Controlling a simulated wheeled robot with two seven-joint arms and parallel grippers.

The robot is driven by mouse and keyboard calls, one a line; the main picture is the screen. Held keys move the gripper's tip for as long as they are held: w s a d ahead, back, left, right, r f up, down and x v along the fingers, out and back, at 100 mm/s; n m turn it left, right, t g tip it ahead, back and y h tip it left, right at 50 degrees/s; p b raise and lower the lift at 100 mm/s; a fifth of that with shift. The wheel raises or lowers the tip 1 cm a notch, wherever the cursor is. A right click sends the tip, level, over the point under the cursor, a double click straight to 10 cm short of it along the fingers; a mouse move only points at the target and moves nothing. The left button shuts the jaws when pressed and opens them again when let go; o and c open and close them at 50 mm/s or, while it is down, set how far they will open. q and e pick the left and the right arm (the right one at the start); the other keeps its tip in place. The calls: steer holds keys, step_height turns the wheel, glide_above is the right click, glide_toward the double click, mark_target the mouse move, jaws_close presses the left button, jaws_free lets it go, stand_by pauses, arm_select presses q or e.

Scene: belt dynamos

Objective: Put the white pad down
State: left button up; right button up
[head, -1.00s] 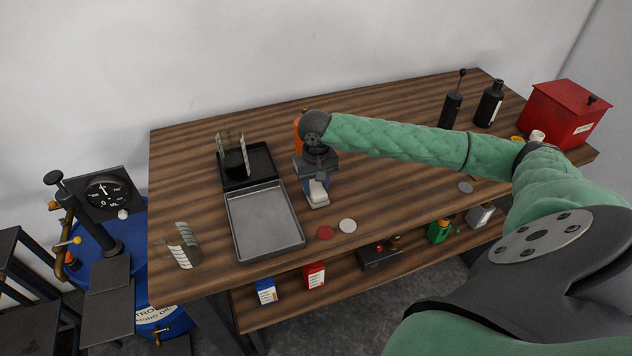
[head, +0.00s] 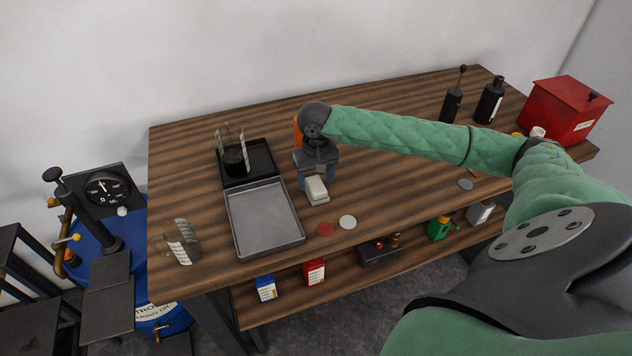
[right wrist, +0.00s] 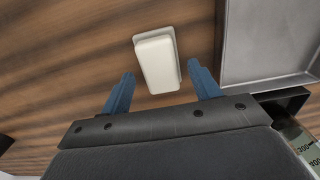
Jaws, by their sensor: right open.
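The white pad (head: 316,189) lies on the wooden table, just right of the grey metal tray (head: 239,218). In the right wrist view the white pad (right wrist: 156,62) lies flat on the wood, ahead of the fingertips and between their lines. My right gripper (head: 317,181) is open above the table, and its blue fingers (right wrist: 162,84) stand apart on either side of the pad's near end. Nothing is held between them. The left gripper is not in view.
A red disc (head: 325,230) and a pale disc (head: 348,222) lie in front of the pad. A glass beaker (head: 184,243) stands at the table's left edge. An orange object (head: 297,131) is partly hidden behind my right gripper. Black bottles and a red box (head: 562,109) stand at the right.

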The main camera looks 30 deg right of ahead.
mark_target(316, 184)
arm_select(q)
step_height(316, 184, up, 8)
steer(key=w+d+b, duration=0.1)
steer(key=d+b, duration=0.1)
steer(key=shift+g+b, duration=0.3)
steer(key=shift+b, duration=0.05)
arm_select(e)
step_height(316, 184, up, 11)
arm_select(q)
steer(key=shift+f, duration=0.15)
